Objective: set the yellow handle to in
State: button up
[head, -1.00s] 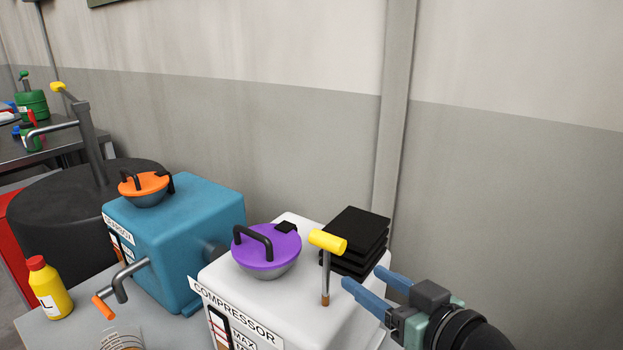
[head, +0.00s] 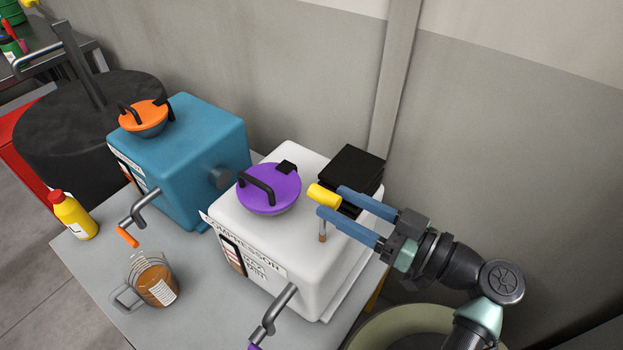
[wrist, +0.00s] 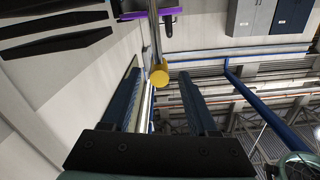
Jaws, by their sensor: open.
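The yellow handle (head: 323,196) is a short cylinder on a thin metal rod (head: 322,230) that rises from the right part of the white compressor (head: 318,262). My gripper (head: 328,205) comes in from the right with its two blue fingers apart. The fingertips are close to the yellow handle in the head view, and one overlaps its edge. In the wrist view, the yellow handle (wrist: 159,75) shows beyond the fingertips and between them, nearer the left finger. I cannot tell whether a finger touches it.
Black fins (head: 357,165) stand behind the handle, and a purple-lidded cap (head: 269,188) is to its left. The blue gearbox (head: 195,150), a jug (head: 152,280) and a yellow bottle (head: 74,217) are farther left on the bench. A wall is behind.

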aim_at(312, 190)
jog(key=p+x, duration=0.1)
jog(key=x, duration=0.5)
jog(key=shift+c, duration=0.2)
grip_shut()
dwell(1.2)
